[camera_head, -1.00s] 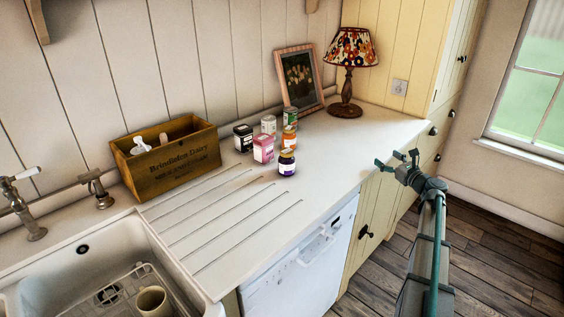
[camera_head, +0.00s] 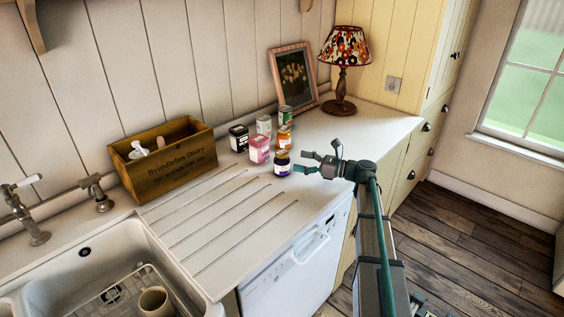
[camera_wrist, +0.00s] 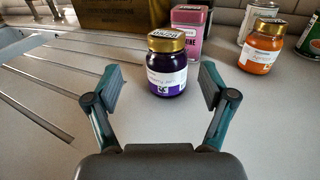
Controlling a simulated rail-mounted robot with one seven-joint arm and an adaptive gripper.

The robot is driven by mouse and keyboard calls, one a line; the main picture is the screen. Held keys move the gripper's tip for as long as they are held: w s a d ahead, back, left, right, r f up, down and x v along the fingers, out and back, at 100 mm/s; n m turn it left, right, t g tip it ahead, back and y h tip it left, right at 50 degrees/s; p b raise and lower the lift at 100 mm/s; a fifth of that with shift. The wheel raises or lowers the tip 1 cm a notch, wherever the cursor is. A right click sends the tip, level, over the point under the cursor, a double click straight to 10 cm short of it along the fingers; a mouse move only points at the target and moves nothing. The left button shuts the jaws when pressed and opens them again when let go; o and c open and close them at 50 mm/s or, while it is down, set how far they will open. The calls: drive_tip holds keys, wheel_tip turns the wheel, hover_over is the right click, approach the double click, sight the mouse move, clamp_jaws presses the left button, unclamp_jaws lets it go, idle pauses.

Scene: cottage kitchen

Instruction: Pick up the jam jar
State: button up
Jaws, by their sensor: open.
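A small jar with a dark purple body, gold lid and white-and-purple label, the jam jar (camera_head: 282,164), stands upright near the front of a group of containers on the white counter. In the wrist view the jam jar (camera_wrist: 167,64) stands just beyond the fingertips, roughly centred between them. My gripper (camera_head: 304,163) is open and empty, to the right of the jar at low height over the counter. The wrist view shows both fingers of my gripper (camera_wrist: 161,88) spread apart. The jar appears clear of both fingers.
Close behind the jar stand a pink tin (camera_head: 259,150), an orange jar (camera_head: 284,139), a black-and-white container (camera_head: 239,138) and other cans. A wooden crate (camera_head: 170,172) and the sink (camera_head: 75,255) lie to the left. A lamp (camera_head: 344,70) and picture frame (camera_head: 293,80) stand behind. The counter's right part is clear.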

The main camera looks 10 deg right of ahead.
sight(282, 155)
drive_tip(key=shift+x, duration=1.15)
drive_tip(key=shift+w+d+p+x, duration=0.15)
drive_tip(key=shift+p+x, duration=0.35)
drive_tip(key=shift+x, duration=0.85)
drive_tip(key=shift+w+d+p+x, duration=0.15)
drive_tip(key=shift+p+x, duration=0.35)
drive_tip(key=shift+x, duration=0.9)
drive_tip(key=shift+r, duration=0.15)
drive_tip(key=c, duration=1.5)
clamp_jaws()
